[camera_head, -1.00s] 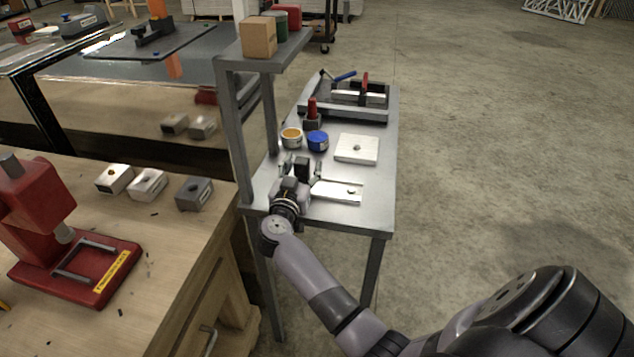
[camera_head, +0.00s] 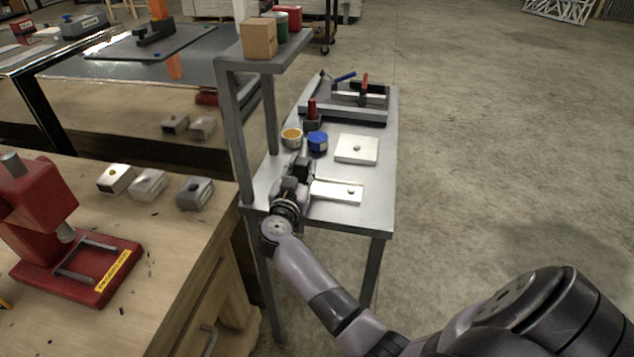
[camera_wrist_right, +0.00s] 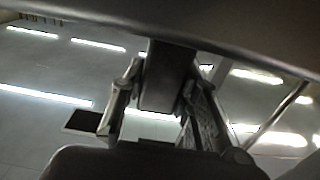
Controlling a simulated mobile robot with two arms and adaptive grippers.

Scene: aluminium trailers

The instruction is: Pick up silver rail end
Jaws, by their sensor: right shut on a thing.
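My right gripper (camera_head: 297,172) is over the left front part of the small metal table (camera_head: 377,205). It is shut on a grey block-like piece, which fits the silver rail end. In the right wrist view this piece (camera_wrist_right: 165,82) stands between the two fingers, with its upper part cut off by the dark gripper body. In the head view the gripper mostly hides it, and I cannot tell whether it touches the table top. My left gripper is not in view.
A flat silver bar (camera_head: 338,190) lies just right of the gripper. Behind are a blue round tin (camera_head: 317,141), an orange-topped tin (camera_head: 292,138) and a square plate (camera_head: 357,149). A shelf post (camera_head: 232,135) stands close left. Several blocks (camera_head: 147,185) sit on the wooden bench.

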